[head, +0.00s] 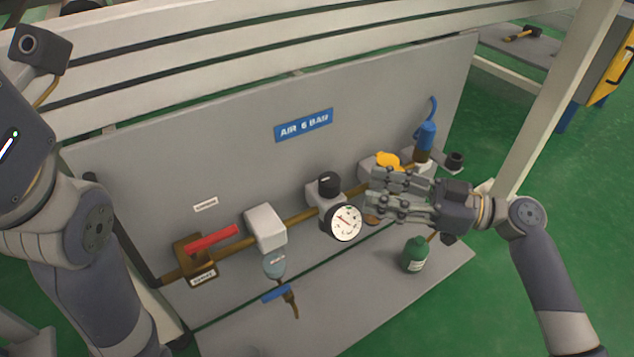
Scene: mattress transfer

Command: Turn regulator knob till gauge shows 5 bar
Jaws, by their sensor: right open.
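The regulator knob (329,183) is a black cap on top of a grey regulator body on the brass pipe. The round white gauge (344,222) faces me just below the knob. Its needle looks red, but the picture is too small to read the value. My right gripper (372,196) comes in from the right, with its open fingers pointing left. The fingertips are just right of the knob and gauge in the picture; whether they touch the regulator, I cannot tell. Part of the pipe behind the fingers is hidden. My left arm shows at the left, its gripper out of view.
On the pipe are a red lever valve (213,238), a grey-white block (265,227) with a clear bowl below, a yellow knob (388,161) and a blue fitting (426,136). A green bottle (414,254) stands on the shelf. A blue sign (303,125) reads "AIR 6 BAR".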

